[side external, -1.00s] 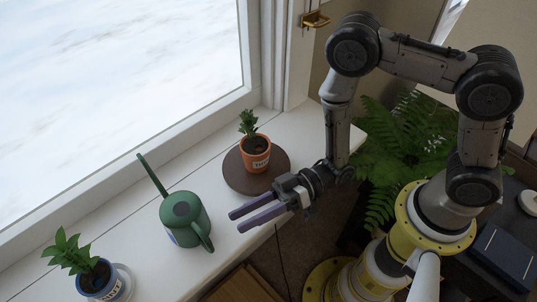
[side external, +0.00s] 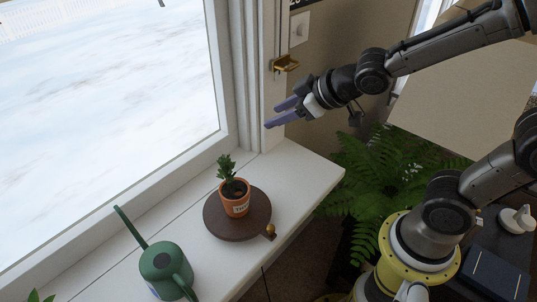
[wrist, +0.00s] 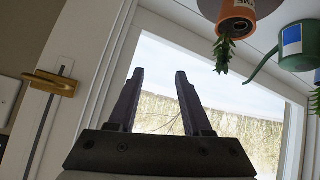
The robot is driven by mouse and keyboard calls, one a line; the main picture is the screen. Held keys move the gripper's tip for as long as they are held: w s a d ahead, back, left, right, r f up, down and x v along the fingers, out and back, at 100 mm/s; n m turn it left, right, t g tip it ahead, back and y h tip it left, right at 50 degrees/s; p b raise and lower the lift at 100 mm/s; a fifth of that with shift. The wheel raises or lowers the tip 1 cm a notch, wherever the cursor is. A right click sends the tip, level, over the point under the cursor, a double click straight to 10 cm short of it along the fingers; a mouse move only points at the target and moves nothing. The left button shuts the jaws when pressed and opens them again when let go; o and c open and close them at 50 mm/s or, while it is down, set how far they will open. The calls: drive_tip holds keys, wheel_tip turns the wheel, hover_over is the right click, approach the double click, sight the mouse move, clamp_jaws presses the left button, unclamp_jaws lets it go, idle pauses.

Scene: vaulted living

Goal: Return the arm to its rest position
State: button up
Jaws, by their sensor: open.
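My gripper (side external: 282,113) is open and empty, with its purple fingers held in the air in front of the window frame, above the sill. In the wrist view its two fingers (wrist: 158,95) stand apart with nothing between them. The window handle (side external: 287,63), brass coloured, is just above the gripper in the side view and left of the fingers in the wrist view (wrist: 50,83).
A terracotta pot (side external: 234,201) with a green plant stands on a round dark board (side external: 212,218) on the white sill (side external: 305,175). A green watering can (side external: 165,268) stands lower left. A fern (side external: 370,180) grows beside the sill. A plug-like white object (side external: 517,218) is at right.

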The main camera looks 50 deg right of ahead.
drive_tip(key=s+d+r+m+g, duration=0.1)
drive_tip(key=s+d+m+g, duration=0.1)
drive_tip(key=s, duration=0.7)
drive_tip(key=s+d+r+m+g+h, duration=0.1)
drive_tip(key=s+d+m+g, duration=0.1)
drive_tip(key=s, duration=0.8)
drive_tip(key=shift+s+d, duration=0.2)
drive_tip(key=shift+d, duration=0.15)
